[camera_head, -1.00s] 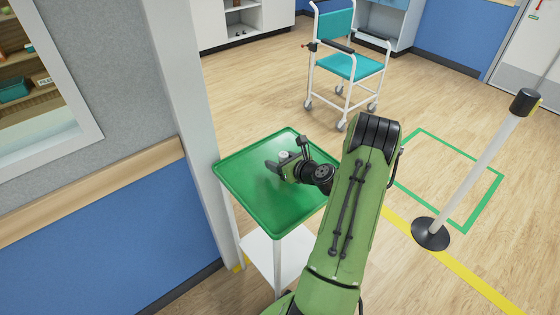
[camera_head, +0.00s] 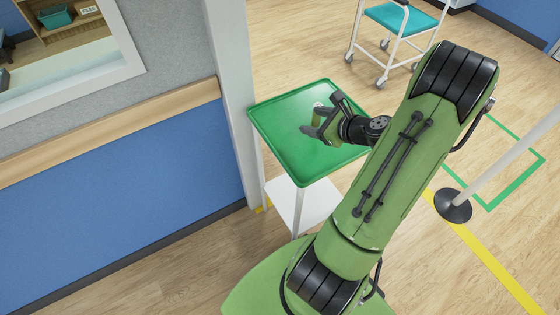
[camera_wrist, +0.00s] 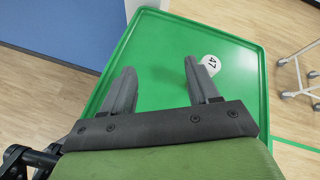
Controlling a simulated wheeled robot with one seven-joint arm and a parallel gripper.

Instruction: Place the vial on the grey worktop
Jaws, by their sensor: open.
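The vial (camera_head: 317,113) is small with a pale top and stands on the green tray table (camera_head: 285,150) in the head view. In the wrist view a round white top marked 47 (camera_wrist: 211,64) shows just beside and beyond the tip of the right finger, which partly covers it. My gripper (camera_head: 322,116) is open over the tray, its fingers pointing toward the wall side. In the wrist view my gripper (camera_wrist: 158,78) has a wide, empty gap between its fingers. I cannot tell whether a finger touches the vial. No grey worktop can be clearly made out.
A white post (camera_head: 230,75) and a blue and grey wall (camera_head: 120,200) stand left of the tray. A window (camera_head: 75,55) opens in the wall. Wooden floor between is free.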

